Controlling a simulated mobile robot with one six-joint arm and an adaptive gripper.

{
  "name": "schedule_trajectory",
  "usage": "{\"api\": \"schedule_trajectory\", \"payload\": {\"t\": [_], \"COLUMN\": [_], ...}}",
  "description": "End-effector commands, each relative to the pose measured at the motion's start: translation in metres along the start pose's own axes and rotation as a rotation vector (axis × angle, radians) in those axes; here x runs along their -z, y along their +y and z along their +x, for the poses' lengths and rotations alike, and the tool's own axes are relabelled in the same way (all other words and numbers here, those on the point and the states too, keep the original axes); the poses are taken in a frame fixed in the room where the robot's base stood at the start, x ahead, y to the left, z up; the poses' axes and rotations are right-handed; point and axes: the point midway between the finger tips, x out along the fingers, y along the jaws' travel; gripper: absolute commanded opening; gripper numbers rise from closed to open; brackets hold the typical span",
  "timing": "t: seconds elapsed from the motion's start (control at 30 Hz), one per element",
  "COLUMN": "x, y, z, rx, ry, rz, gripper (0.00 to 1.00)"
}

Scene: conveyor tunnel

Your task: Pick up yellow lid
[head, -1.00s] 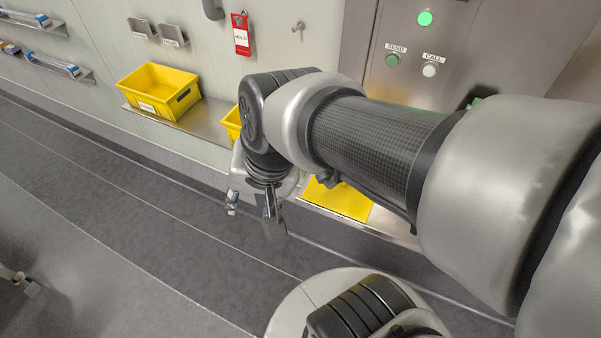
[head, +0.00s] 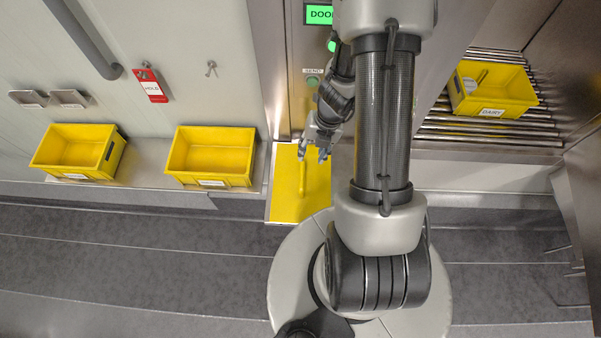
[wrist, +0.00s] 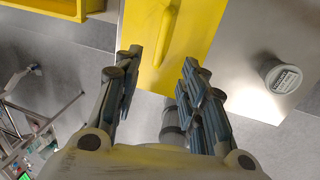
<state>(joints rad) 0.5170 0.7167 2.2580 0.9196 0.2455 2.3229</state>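The yellow lid (head: 287,202) is a flat sheet with a raised ridge-like handle, lying on the metal shelf below the door panel. In the wrist view the lid (wrist: 140,28) lies ahead of the fingertips, with its handle (wrist: 172,35) running lengthwise. My gripper (head: 314,157) is above the lid near its upper right part in the head view. In the wrist view my gripper (wrist: 160,57) has its fingers spread apart with nothing between them. The fingers look apart from the handle; the exact height above the lid is hard to tell.
Two empty yellow crates (head: 78,172) (head: 211,180) stand on the shelf to the left. A crate labelled DAIRY (head: 492,110) sits on rollers (head: 490,136) at the right. A round grey object (wrist: 280,76) is right of the lid in the wrist view. Grey floor is clear in front.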

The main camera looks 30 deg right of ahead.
Motion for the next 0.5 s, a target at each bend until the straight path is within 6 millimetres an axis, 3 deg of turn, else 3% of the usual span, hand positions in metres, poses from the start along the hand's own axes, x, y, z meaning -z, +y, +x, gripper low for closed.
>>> {"api": "schedule_trajectory", "payload": {"t": [0.03, 0.2, 0.5], "x": [0.001, 0.001, 0.001], "y": [-0.001, -0.001, -0.001], "z": [0.016, 0.052, 0.102], "rx": [0.000, 0.000, 0.000], "ry": [0.003, 0.004, 0.001], "rz": [0.000, -0.003, -0.006], "gripper": [0.38, 0.38, 0.38]}}
